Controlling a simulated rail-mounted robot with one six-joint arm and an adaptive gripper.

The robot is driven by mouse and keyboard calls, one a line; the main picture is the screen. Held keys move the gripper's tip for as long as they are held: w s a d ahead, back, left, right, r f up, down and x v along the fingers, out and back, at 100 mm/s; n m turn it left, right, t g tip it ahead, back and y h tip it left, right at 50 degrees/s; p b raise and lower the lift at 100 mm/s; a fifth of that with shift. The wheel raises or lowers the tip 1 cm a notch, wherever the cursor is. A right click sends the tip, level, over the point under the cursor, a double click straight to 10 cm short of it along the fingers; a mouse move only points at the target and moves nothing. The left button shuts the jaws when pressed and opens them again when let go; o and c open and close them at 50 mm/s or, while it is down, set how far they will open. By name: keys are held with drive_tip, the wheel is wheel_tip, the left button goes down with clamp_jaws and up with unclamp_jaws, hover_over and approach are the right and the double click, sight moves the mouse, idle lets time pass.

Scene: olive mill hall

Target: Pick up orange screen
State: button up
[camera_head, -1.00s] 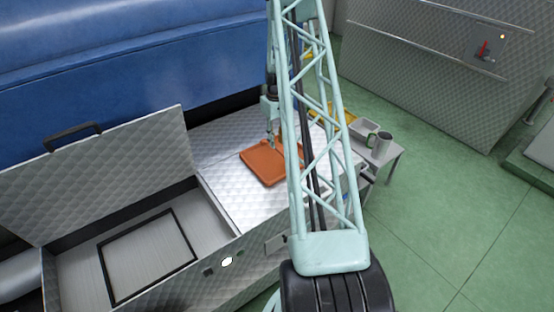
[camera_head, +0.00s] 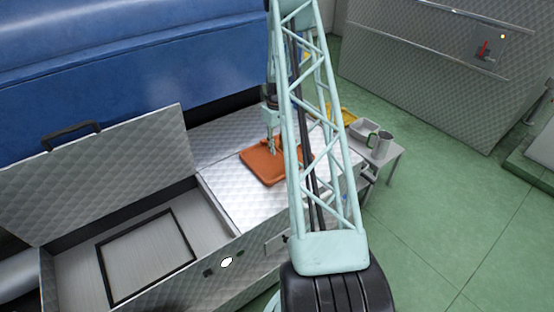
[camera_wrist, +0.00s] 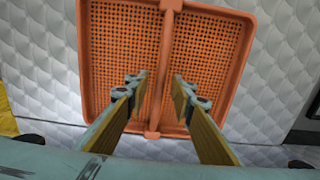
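The orange screen (camera_head: 262,170) lies flat on the quilted metal top beside the open hatch, partly hidden by my arm in the head view. In the wrist view the screen (camera_wrist: 110,50) shows as a perforated panel with a raised rim and a solid bar down its middle. My gripper (camera_wrist: 158,86) is open, with one fingertip on either side of that bar and a gap to each side. In the head view my gripper (camera_head: 271,146) points down over the screen. I cannot tell whether the fingertips touch it.
An open quilted lid (camera_head: 95,170) with a dark handle stands left, above an open compartment. A small table to the right holds a metal mug (camera_head: 381,145), a pale tray (camera_head: 361,130) and a yellow item (camera_head: 346,115). A blue tank (camera_head: 130,50) is behind.

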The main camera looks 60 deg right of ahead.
drive_tip(key=shift+f, duration=0.7)
clamp_jaws()
